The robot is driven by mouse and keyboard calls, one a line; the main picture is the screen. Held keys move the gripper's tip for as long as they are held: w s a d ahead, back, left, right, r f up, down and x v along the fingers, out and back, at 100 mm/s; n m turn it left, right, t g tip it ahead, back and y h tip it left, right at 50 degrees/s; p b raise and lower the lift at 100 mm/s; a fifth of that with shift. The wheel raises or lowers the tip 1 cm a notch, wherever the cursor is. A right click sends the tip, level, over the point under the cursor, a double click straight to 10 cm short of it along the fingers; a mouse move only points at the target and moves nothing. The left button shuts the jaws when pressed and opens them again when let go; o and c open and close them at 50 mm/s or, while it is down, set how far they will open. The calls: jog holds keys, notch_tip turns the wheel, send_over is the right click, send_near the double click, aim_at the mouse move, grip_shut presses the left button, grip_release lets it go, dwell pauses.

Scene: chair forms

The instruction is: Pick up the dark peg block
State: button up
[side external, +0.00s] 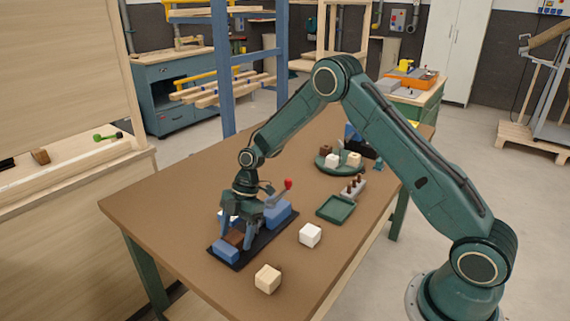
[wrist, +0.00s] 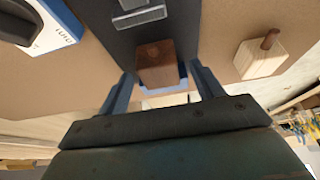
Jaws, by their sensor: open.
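A dark brown block (wrist: 157,62) sits on the black plate of a fixture, between the two fingers of my gripper (wrist: 162,76) in the wrist view. In the side view the dark block (side external: 234,238) is partly hidden by the fingers. My gripper (side external: 237,230) points down over the fixture, open, with its fingers on either side of the block. I cannot tell whether either finger touches it. No peg is clearly visible on this block.
The fixture has blue blocks (side external: 226,251) and a red-knobbed lever (side external: 288,184) close to my gripper. A pale block (side external: 267,279), a white block (side external: 310,235), a green tray (side external: 335,208) and a peg rack (side external: 353,186) stand nearby.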

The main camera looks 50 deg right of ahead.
aim_at(235, 236)
jog(key=shift+x, duration=0.8)
jog(key=c, duration=1.1)
jog(key=shift+o, duration=0.2)
jog(key=shift+r, duration=0.15)
notch_tip(235, 236, up, 20)
